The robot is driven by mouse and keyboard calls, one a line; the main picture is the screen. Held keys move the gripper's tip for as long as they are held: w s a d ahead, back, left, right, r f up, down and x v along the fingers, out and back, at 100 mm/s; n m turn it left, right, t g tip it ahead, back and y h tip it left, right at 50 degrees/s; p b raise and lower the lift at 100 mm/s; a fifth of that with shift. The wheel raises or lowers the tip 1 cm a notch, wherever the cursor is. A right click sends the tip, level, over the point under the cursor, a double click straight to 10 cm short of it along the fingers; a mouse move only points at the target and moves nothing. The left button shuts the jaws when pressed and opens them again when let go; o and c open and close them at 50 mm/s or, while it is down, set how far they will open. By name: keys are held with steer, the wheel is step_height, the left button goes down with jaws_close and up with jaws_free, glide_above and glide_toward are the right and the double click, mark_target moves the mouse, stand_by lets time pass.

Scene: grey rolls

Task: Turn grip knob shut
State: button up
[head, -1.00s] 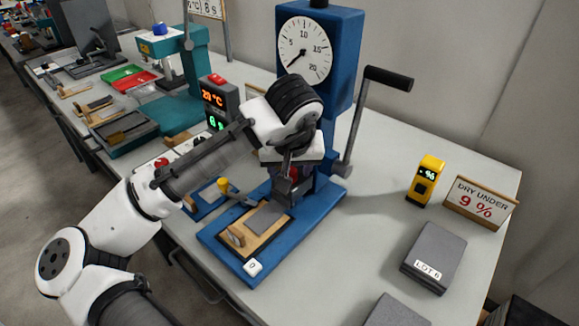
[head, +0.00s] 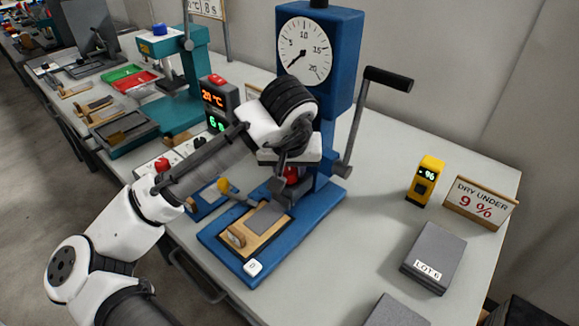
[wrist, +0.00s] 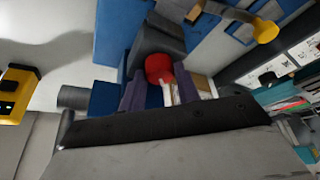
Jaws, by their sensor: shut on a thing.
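A red knob (head: 291,174) sits on a dark grey block at the foot of the blue press (head: 345,70). In the wrist view the red knob (wrist: 158,68) shows between the two fingers of my gripper (wrist: 170,90), against the dark grey block (wrist: 158,42). My gripper (head: 287,168) is shut on the knob, low in front of the press column. The wrist and fingers hide part of the knob, and I cannot tell its turn angle.
A wooden plate with a grey pad (head: 265,217) lies on the blue base. A crank (head: 386,78) stands at the press's right. A yellow-tipped lever (head: 223,185) and a timer box (head: 218,100) are at left. A yellow meter (head: 425,180) stands right.

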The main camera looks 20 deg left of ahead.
steer(key=m+h, duration=0.1)
steer(key=m, duration=0.2)
steer(key=shift+a+m+h+p, duration=0.1)
steer(key=shift+m+h+p, duration=0.2)
steer(key=shift+m+p, duration=0.1)
steer(key=m+h, duration=0.1)
steer(key=m, duration=0.1)
steer(key=m+p, duration=0.1)
steer(key=m, duration=0.1)
steer(key=shift+a+r+m+h, duration=0.1)
steer(key=shift+a+m+h, duration=0.05)
steer(key=shift+m+h, duration=0.2)
steer(key=m+p, duration=0.1)
steer(key=m, duration=0.1)
steer(key=m+g+h+p, duration=0.1)
steer(key=m, duration=0.1)
steer(key=shift+a+m+h, duration=0.1)
steer(key=shift+m+h, duration=0.15)
steer(key=shift+w+m+g+h+p, duration=0.1)
steer(key=shift+m+g+h+p, duration=0.15)
steer(key=shift+m+p, duration=0.5)
steer(key=shift+w+m+g+h+p, duration=0.1)
steer(key=shift+m+g+h+p, duration=0.2)
steer(key=shift+m, duration=0.85)
steer(key=o, duration=1)
steer(key=shift+a, duration=0.1)
steer(key=v, duration=1.3)
steer(key=shift+r+b, duration=0.35)
steer(key=shift+r, duration=0.05)
